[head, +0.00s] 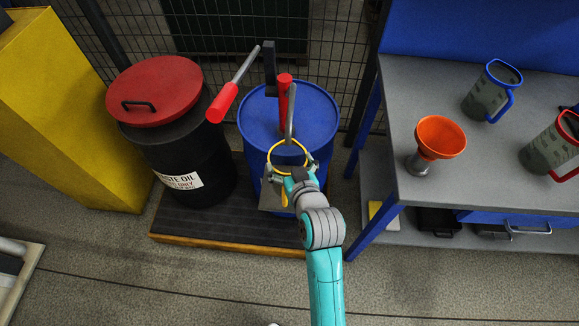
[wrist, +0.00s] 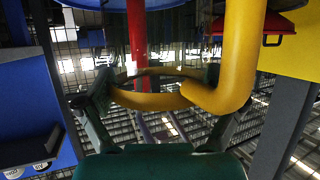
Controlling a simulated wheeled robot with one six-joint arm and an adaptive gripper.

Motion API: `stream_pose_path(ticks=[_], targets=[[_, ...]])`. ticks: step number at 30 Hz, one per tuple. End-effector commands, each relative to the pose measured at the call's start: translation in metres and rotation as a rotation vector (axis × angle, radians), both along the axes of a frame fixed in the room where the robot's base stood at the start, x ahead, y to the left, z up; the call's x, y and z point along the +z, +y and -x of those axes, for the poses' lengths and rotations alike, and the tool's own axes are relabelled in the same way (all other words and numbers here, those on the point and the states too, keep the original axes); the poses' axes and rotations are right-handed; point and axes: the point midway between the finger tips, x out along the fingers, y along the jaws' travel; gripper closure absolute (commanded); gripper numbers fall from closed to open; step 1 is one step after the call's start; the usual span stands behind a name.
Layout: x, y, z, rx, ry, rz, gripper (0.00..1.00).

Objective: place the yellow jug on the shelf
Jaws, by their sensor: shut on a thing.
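The yellow jug (head: 287,143) shows mainly as a yellow rim in front of the blue drum, below the grey spout (head: 290,115) of the red pump. In the wrist view its yellow rim (wrist: 150,101) lies between my fingers, with a thick yellow handle (wrist: 237,55) close to the camera. My gripper (head: 291,168) is shut on the jug. The jug's body is mostly hidden by my gripper, and its contents cannot be told. Which surface is the shelf is unclear; the workbench (head: 420,95) at the right has a grey top and a lower shelf (head: 372,236).
The blue drum (head: 318,115) and the black waste oil drum (head: 190,160) stand on a dark pallet (head: 185,222). The bench top holds a blue-rimmed jug (head: 487,97), a red-rimmed jug (head: 548,150) and an orange funnel (head: 440,138).

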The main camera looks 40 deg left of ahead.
Motion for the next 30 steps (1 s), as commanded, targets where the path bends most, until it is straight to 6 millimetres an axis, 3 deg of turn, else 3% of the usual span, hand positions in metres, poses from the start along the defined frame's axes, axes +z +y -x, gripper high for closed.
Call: stream_pose_path(ticks=[4, 16, 17, 30], targets=[[-0.020, 0.000, 0.000, 0.001, 0.001, 0.001, 0.72], [-0.025, 0.000, 0.000, 0.000, 0.001, 0.001, 0.72], [-0.025, 0.000, 0.000, 0.000, 0.001, 0.001, 0.00], [-0.021, -0.002, 0.002, 0.000, 0.000, 0.000, 0.00]])
